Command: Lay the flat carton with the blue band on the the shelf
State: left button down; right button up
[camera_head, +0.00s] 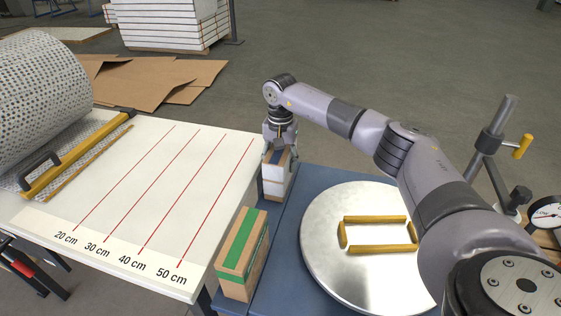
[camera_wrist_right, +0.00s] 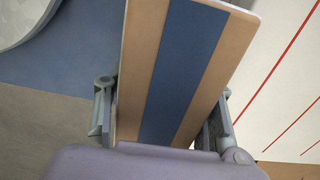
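The carton with the blue band (camera_head: 277,172) is brown and white and stands at the left edge of the blue surface (camera_head: 317,180), beside the white table. My right gripper (camera_head: 280,140) reaches down over its top. In the right wrist view the brown face with the blue band (camera_wrist_right: 178,68) fills the middle. The right gripper's fingers (camera_wrist_right: 160,115) lie against its two sides, shut on it. Whether the carton's underside touches the blue surface is hard to tell. I see no clear shelf. My left gripper is out of view.
A carton with a green band (camera_head: 240,248) stands in front. A round metal plate (camera_head: 335,260) with yellow bars lies to the right, near a post and dial gauge (camera_head: 544,214). The white table (camera_head: 120,220) has red lines and a large roll (camera_head: 45,95); its right part is clear.

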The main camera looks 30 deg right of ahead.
jog(key=o, duration=0.4)
jog(key=shift+o, duration=0.2)
jog(key=shift+r, duration=0.3)
notch_tip(320, 180, up, 12)
jog(key=shift+f+b, duration=0.15)
jog(key=shift+b, duration=0.15)
